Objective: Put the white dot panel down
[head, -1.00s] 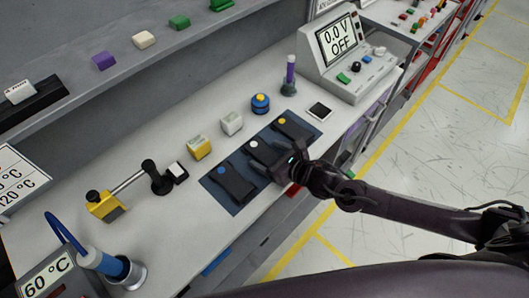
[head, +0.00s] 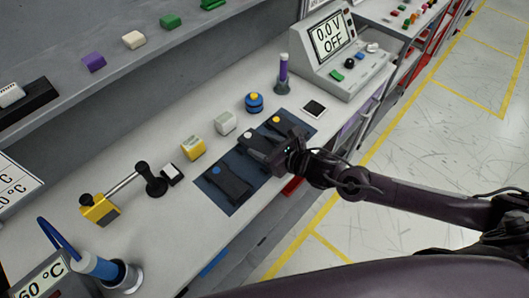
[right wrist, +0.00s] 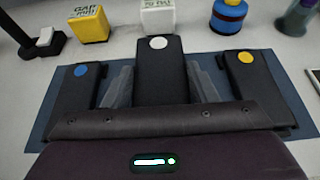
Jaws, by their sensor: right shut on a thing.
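The white dot panel is a black slab with a white dot at its far end. It shows in the head view (head: 256,144) and in the right wrist view (right wrist: 161,70). My right gripper (head: 273,153) is shut on it, with a grey finger along each side in the right wrist view (right wrist: 162,88). The panel seems held a little above the dark blue mat (head: 237,204), between the blue dot panel (head: 229,182) and the yellow dot panel (head: 289,130). The gripper hides its near end. My left gripper is not in view.
A grey meter reading 0.0 V OFF (head: 341,55) stands at the far right.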

